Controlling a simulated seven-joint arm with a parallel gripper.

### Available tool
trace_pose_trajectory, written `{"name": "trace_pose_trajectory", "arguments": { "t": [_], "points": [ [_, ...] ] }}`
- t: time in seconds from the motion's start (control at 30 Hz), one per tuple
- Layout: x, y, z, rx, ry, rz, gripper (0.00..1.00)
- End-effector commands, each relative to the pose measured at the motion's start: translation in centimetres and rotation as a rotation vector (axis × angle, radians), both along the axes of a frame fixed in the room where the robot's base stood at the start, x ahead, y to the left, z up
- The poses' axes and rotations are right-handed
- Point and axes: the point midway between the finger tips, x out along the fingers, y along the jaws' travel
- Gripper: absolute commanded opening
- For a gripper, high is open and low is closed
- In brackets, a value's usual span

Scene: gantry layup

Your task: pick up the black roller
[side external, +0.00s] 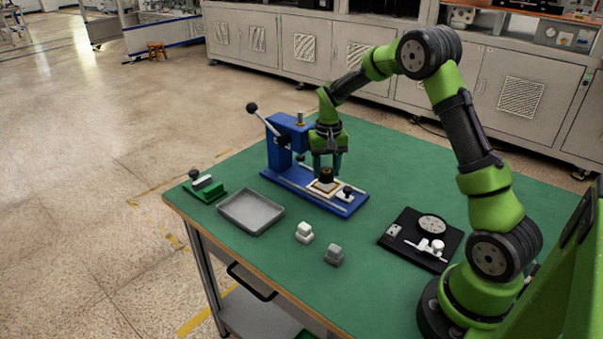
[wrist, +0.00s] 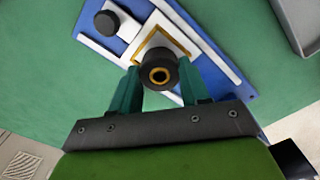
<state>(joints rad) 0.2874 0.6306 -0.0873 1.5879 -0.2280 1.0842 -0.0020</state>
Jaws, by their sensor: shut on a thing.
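The black roller (wrist: 160,70) stands between my fingers, its end with a brass-coloured ring facing the wrist camera. It also shows in the side external view (side external: 326,175), over a white plate with an orange-brown square outline (side external: 318,187) on the blue press fixture (side external: 350,206). My gripper (wrist: 158,75) is shut on the roller, one green finger on each side. In the side external view my gripper (side external: 327,170) points down at the fixture. I cannot tell whether the roller touches the plate.
A blue lever press (side external: 280,150) stands just left of my gripper. A grey tray (side external: 251,211), a green fixture (side external: 207,189), a white block (side external: 304,232), a grey block (side external: 334,254) and a black plate with parts (side external: 410,222) lie around. The green table is clear behind my gripper.

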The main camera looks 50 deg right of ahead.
Motion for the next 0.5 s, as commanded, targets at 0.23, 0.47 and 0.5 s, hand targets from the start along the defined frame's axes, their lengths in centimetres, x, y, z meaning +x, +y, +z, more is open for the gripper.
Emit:
{"name": "trace_pose_trajectory", "arguments": {
  "t": [0.23,0.47,0.5],
  "points": [
    [-2.9,1.2,2.0,0.001,0.001,0.002,0.15],
    [-8.2,3.0,2.5,0.0,-0.001,0.001,0.15],
    [-9.1,3.4,2.6,0.0,-0.001,0.001,0.15]
  ]
}}
